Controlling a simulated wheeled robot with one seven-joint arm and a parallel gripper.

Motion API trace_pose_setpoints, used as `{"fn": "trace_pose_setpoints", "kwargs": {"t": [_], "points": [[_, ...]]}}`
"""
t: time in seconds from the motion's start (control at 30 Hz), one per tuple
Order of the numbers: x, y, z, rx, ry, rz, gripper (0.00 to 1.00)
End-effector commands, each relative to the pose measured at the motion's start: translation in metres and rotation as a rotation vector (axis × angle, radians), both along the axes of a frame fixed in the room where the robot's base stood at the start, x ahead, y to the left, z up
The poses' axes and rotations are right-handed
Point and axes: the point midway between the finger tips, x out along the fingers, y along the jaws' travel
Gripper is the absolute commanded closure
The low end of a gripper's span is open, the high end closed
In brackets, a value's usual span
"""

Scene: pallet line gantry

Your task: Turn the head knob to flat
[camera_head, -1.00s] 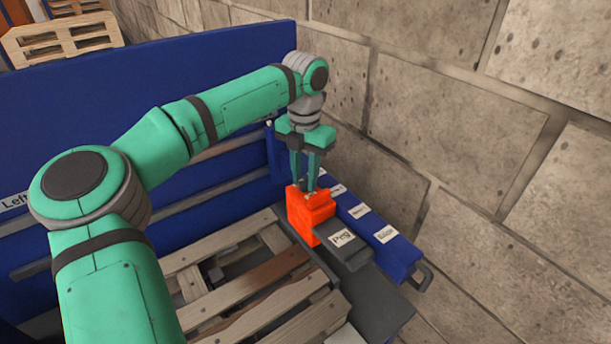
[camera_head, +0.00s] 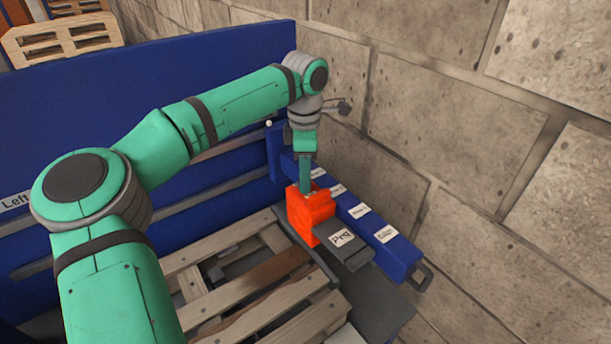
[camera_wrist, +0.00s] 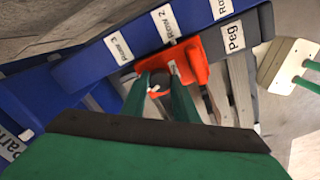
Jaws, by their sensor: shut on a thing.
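The orange head (camera_head: 311,219) sits on the dark rail beside the blue labelled beam, next to a grey block labelled "Peg" (camera_head: 346,243). My gripper (camera_head: 305,191) points down onto the top of the orange head. In the wrist view my two green fingers (camera_wrist: 162,84) are shut on a small dark knob (camera_wrist: 159,79) on the orange head (camera_wrist: 187,64). The fingers hide most of the knob, and I cannot read its setting.
A blue beam (camera_head: 386,243) with several white labels runs along the stone wall, with a dark handle (camera_head: 421,276) at its near end. A slatted wooden pallet (camera_head: 262,303) lies left of the head. A tall blue panel (camera_head: 120,108) stands behind my arm.

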Motion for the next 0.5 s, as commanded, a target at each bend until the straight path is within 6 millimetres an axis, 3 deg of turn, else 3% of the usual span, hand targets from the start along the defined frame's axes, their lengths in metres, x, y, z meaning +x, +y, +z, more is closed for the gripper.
{"fn": "trace_pose_setpoints", "kwargs": {"t": [0.5], "points": [[0.0010, -0.0010, 0.0025, -0.002, -0.006, -0.343, 0.96]]}}
